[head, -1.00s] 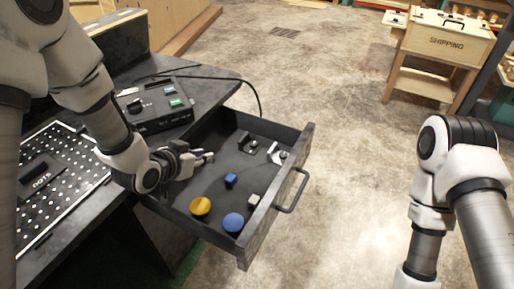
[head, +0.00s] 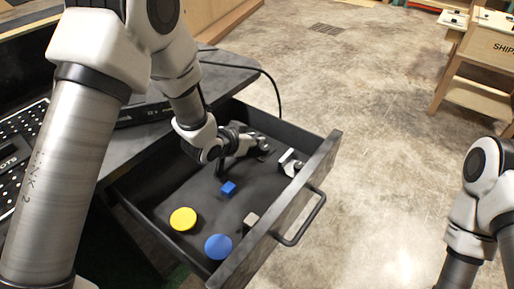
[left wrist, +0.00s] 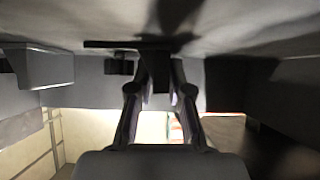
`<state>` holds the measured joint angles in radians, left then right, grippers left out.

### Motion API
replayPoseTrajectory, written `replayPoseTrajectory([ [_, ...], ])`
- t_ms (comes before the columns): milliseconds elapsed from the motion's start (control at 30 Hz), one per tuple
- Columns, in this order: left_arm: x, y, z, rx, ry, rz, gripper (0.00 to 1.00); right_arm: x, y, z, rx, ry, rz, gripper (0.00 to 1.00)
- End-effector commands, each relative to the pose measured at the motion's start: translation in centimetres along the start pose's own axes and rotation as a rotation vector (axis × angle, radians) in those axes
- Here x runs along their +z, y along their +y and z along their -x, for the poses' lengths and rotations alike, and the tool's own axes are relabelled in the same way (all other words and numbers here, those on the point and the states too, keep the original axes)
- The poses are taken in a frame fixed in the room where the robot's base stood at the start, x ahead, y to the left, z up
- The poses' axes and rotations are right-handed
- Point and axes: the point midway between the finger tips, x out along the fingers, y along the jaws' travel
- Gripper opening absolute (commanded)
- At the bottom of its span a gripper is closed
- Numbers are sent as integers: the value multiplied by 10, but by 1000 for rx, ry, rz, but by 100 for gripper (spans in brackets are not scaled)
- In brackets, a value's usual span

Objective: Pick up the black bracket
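The black bracket (left wrist: 156,72) shows in the left wrist view as a dark upright piece with a flat plate, between the fingers of my left gripper (left wrist: 161,80). The fingers stand apart on either side of it; I cannot tell whether they touch it. In the head view my left gripper (head: 252,147) is low inside the open drawer (head: 312,185), near its back part, and the bracket is mostly hidden by it. My right arm is at the right edge of the head view, and its gripper is out of the picture.
In the drawer lie a blue block (head: 228,188), a yellow disc (head: 183,219), a blue disc (head: 218,246), a grey block (head: 251,220) and a pale metallic part (head: 290,163) close to the gripper. The drawer walls surround the gripper.

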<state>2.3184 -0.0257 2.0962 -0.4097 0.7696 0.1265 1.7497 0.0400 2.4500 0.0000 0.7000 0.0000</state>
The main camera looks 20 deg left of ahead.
Motion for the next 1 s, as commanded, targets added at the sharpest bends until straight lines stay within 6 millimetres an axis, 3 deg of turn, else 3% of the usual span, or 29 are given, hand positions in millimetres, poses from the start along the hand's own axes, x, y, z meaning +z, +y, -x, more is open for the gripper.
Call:
replayPoseTrajectory([
  [100, -1, 0, 1, 0, 0, 0, 19, 0, 0, 1, 0, 0, 0, 53],
  [167, 0, 0, 1, 0, 0, 0, 0, 0, 0, 1, 0, 0, 0, 53],
  [667, -7, 0, 5, -1, 2, 0, 0, 0, 0, 4, 0, 0, 0, 53],
  [933, -36, 0, 25, -1, 3, -2, 0, 0, 0, 20, 0, 0, 0, 53],
  [1000, -23, 4, 35, 0, -3, 3, 0, 0, 0, 18, 0, 0, 0, 53],
])
